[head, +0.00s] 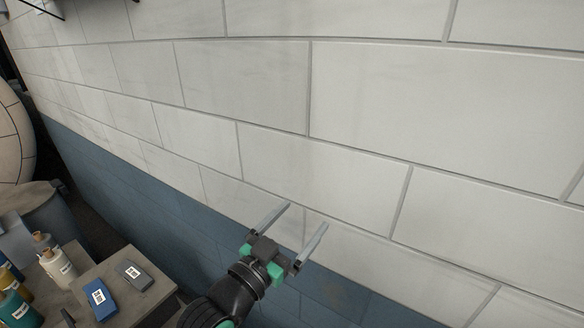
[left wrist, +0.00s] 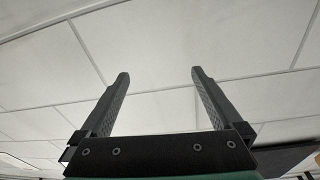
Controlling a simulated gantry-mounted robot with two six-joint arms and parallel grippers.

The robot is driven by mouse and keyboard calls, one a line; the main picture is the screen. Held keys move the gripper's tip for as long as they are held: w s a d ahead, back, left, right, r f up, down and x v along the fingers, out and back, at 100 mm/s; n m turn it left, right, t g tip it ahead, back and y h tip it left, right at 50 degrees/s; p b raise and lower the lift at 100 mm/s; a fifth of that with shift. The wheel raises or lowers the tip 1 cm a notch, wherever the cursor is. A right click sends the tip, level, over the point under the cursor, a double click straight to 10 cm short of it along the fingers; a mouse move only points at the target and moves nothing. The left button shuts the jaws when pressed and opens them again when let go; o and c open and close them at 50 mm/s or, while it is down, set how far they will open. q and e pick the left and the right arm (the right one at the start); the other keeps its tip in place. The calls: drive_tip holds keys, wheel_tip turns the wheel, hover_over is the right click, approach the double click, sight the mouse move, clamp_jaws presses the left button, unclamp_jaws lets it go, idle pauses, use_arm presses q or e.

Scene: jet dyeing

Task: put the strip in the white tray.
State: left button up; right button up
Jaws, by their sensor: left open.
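My left gripper (head: 306,228) is open and empty, raised in front of the wall in the head view. In the left wrist view its two fingers (left wrist: 160,85) stand apart with nothing between them. I see no strip and no white tray in either view. My right gripper is not in view.
A bench (head: 140,306) at the lower left holds a blue box (head: 100,299), a grey box (head: 134,275) and several bottles, one of them cream (head: 58,265). A white and blue block wall (head: 300,150) fills most of the head view.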

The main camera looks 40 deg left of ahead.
use_arm(q)
drive_tip(key=s+d+r+t+h, duration=0.1)
drive_tip(key=s+d+r+t, duration=0.1)
drive_tip(key=r, duration=0.7)
drive_tip(key=s+d+r+t+h, duration=0.1)
drive_tip(key=s+d+r+t, duration=0.2)
drive_tip(key=s+r, duration=0.3)
drive_tip(key=s+d+r+t+h, duration=0.2)
drive_tip(key=s+d+r+t, duration=0.1)
drive_tip(key=r, duration=1)
drive_tip(key=shift+s+d+m, duration=0.3)
drive_tip(key=shift+s+d, duration=0.45)
